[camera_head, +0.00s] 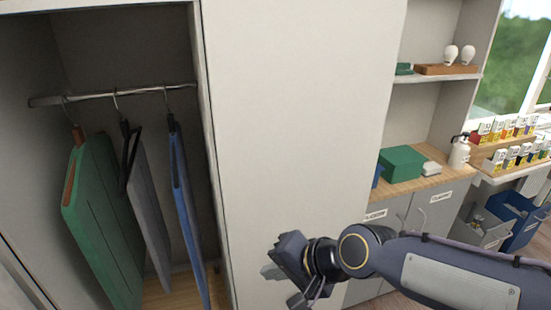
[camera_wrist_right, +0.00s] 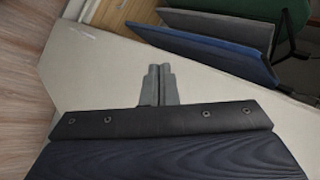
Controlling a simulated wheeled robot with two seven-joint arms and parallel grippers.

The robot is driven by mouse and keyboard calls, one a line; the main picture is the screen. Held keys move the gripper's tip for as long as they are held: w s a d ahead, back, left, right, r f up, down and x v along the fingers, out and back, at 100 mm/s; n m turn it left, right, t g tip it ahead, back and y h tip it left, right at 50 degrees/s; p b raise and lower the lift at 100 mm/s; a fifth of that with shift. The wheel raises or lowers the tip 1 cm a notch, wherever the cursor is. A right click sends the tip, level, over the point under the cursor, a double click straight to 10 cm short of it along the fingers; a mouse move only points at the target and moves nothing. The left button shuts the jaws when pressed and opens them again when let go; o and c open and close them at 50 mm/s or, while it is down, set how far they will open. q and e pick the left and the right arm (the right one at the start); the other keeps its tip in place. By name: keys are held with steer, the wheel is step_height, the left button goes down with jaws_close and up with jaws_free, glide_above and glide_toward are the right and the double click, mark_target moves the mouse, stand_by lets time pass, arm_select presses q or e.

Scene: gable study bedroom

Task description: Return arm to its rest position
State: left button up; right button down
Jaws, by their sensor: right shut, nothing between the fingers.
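My right arm comes in from the lower right of the head view. Its gripper (camera_head: 275,272) is in front of the lower part of a pale wardrobe panel (camera_head: 300,110). In the right wrist view the two fingers of the right gripper (camera_wrist_right: 157,72) lie together, shut, with nothing between them. The pale panel is behind the fingers there. My left gripper does not show in either view.
Left of the panel is an open wardrobe with a rail (camera_head: 140,92). A green item (camera_head: 100,215), a grey item (camera_head: 150,210) and a blue item (camera_head: 188,210) hang from it.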

steer(key=s+d+f+n+h, duration=0.1)
steer(key=s+d+f+h, duration=0.1)
steer(key=s+d, duration=0.5)
steer(key=s+d+f+n+t+h, duration=0.1)
steer(key=s+d, duration=0.6)
steer(key=d, duration=0.8)
step_height(320, 180, down, 3)
steer(key=shift+d+r+n+h, duration=0.15)
steer(key=shift+n+h, duration=0.45)
steer(key=shift+n, duration=0.1)
